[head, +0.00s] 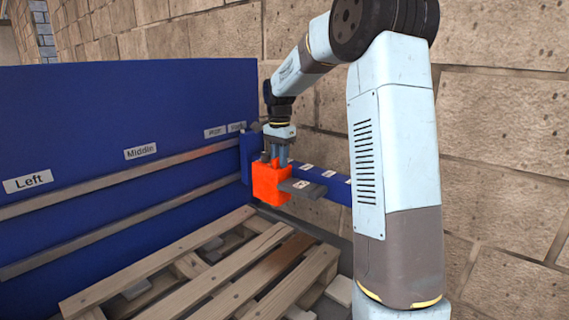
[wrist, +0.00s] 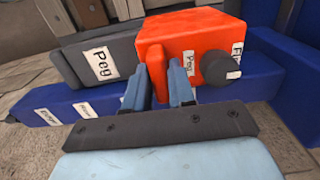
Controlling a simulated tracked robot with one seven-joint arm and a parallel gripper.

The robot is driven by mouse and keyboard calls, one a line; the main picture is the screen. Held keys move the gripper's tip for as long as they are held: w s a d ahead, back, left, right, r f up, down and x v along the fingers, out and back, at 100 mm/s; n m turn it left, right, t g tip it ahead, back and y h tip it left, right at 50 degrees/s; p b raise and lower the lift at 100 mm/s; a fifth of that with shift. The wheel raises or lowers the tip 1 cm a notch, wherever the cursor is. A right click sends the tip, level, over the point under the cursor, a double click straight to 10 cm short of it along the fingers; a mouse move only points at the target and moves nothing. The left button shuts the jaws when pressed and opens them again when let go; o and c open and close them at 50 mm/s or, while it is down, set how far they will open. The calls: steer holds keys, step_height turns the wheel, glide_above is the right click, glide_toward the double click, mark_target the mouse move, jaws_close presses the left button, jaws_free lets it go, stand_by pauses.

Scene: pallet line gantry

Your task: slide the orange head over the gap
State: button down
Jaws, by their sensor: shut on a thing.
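The orange head (head: 270,186) is a boxy block at the blue beam (head: 330,186), close to the blue panel's right end. In the wrist view the orange head (wrist: 206,36) has an upright orange tab, a "Peg" label and a dark round knob (wrist: 214,68) with a white mark. My gripper (head: 278,162) points down at the head. In the wrist view my gripper's fingers (wrist: 167,80) are shut at the orange tab, which they partly hide. A wooden pallet (head: 215,290) lies below, with open spaces between its slats; I cannot tell which is the gap.
The blue panel (head: 120,110) carries the labels Left (head: 28,181), Middle (head: 140,152) and others farther right, above two grey rails. A grey block labelled "Peg" (wrist: 92,60) sits beside the orange head. A stone wall (head: 500,160) stands behind my arm.

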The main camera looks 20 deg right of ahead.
steer(key=shift+w+a+r, duration=0.15)
steer(key=shift+w+a, duration=0.2)
steer(key=shift+w, duration=0.3)
steer(key=c, duration=1)
jaws_free()
steer(key=shift+w, duration=0.1)
steer(key=shift+c, duration=0.2)
step_height(320, 180, up, 13)
steer(key=shift+r, duration=0.2)
